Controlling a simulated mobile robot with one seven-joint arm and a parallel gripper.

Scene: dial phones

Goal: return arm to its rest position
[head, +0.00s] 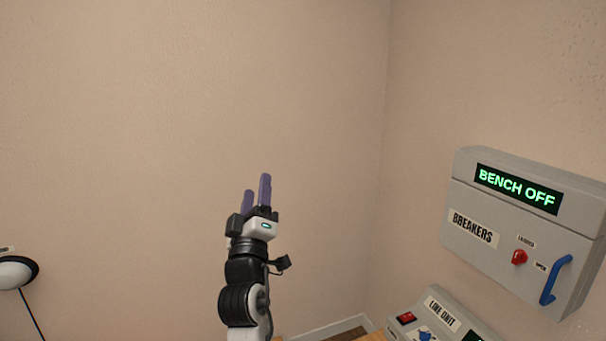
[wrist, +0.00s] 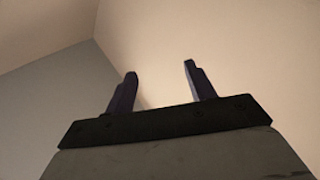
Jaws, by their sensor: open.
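My gripper (head: 257,188) points upward in the middle of the head view, with its two purple fingers apart and nothing visible between them. In the wrist view the two dark fingers (wrist: 161,85) also stand apart with only bare wall and ceiling beyond them. My black and white arm rises from the bottom edge of the head view. The gripper touches nothing that I can see.
A grey breaker box (head: 485,262) on the right wall reads BENCH OFF, with a red knob (head: 519,257) and a blue handle (head: 555,280). A line unit (head: 470,325) sits below it. A white rounded object (head: 14,274) with a cord is at the left edge. Space around the gripper is clear.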

